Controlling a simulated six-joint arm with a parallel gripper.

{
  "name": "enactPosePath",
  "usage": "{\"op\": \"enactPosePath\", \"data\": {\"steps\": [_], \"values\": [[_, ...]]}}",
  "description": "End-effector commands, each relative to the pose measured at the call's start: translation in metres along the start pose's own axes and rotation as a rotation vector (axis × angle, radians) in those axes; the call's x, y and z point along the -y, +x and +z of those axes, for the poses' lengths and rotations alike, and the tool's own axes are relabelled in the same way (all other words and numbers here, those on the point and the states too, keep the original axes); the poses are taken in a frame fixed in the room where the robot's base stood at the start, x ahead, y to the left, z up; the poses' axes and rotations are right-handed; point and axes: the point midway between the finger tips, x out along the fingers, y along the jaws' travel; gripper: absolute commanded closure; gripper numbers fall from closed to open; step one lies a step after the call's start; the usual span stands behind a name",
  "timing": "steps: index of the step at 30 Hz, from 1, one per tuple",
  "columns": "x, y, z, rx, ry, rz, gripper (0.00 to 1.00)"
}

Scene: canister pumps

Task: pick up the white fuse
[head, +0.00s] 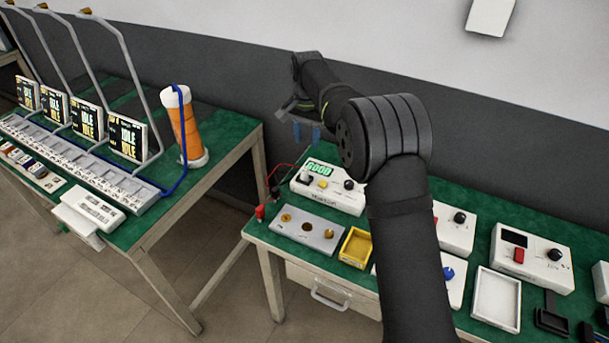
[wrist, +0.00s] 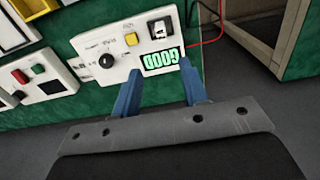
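A small white piece (wrist: 161,29), which looks like the white fuse, sits in the black socket of a white tester box in the wrist view. The tester (wrist: 120,50) has a lit green display reading GOOD, a yellow button and a black knob.
A grey plate with round holes (head: 308,231) and a yellow tray (head: 356,247) lie in front of the tester. A red lead (wrist: 212,30) runs beside it. More boxes and a white tray (head: 496,299) stand to the right. The left bench holds an orange cylinder (head: 186,128).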

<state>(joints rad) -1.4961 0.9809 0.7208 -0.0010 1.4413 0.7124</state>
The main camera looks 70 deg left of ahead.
Motion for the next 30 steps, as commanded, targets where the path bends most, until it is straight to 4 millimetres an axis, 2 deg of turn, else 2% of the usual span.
{"op": "enactPosePath", "data": {"steps": [3, 9, 19, 27, 30], "values": [[0.0, 0.028, 0.001, 0.003, -0.001, 0.002, 0.6], [0.0, 0.064, 0.0, 0.001, -0.001, 0.0, 0.6], [0.001, 0.086, 0.001, 0.0, -0.002, -0.001, 0.6], [0.004, 0.124, 0.004, 0.001, -0.001, -0.001, 0.6], [0.004, 0.129, 0.004, 0.0, -0.001, -0.001, 0.6]]}}
